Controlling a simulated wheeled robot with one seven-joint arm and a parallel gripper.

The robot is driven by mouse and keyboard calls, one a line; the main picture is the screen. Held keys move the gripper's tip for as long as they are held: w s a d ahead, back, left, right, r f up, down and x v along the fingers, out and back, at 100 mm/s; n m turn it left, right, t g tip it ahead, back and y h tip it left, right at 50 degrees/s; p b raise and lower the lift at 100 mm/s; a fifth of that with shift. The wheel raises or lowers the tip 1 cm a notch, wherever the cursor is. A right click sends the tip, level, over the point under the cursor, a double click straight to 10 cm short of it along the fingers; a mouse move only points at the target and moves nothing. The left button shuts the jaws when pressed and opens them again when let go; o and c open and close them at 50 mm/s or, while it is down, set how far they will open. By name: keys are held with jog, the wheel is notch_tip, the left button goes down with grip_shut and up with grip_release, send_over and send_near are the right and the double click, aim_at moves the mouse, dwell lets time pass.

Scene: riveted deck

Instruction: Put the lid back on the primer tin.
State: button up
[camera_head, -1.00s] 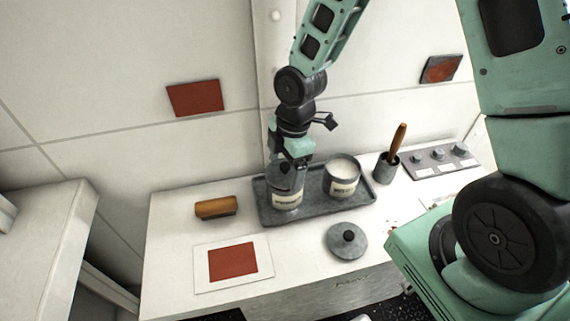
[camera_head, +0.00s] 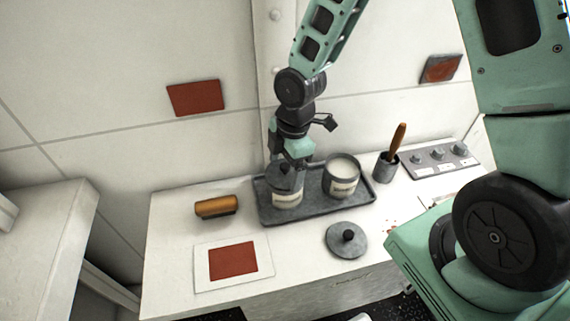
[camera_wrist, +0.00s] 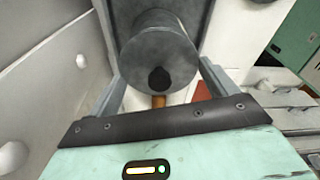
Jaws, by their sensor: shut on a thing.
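Two pale-labelled tins stand on a grey tray (camera_head: 338,207). My gripper (camera_head: 286,172) is over the left tin (camera_head: 287,200) with its fingers down at either side of a grey, dark-knobbed lid (camera_head: 279,184). The lid sits at the top of that tin; whether it is fully seated I cannot tell. In the wrist view the lid (camera_wrist: 150,48) lies between my fingers, held at its rim. The right tin (camera_head: 342,187) is open, with white contents. A second grey lid (camera_head: 337,245) lies on the bench in front of the tray. The label words are too small to read.
A brush with a wooden handle stands in a dark cup (camera_head: 386,170) right of the tray. A knob panel (camera_head: 440,160) is beyond it. A wall stands close behind the tray.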

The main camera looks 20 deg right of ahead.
dwell(0.3)
jog(key=o, duration=0.8)
jog(key=shift+r, duration=0.1)
jog(key=shift+r+p, duration=3.35)
jog(key=shift+r, duration=0.1)
grip_shut()
jog(key=shift+f, duration=0.15)
jog(key=shift+f+b, duration=1.8)
jog(key=shift+f, duration=0.4)
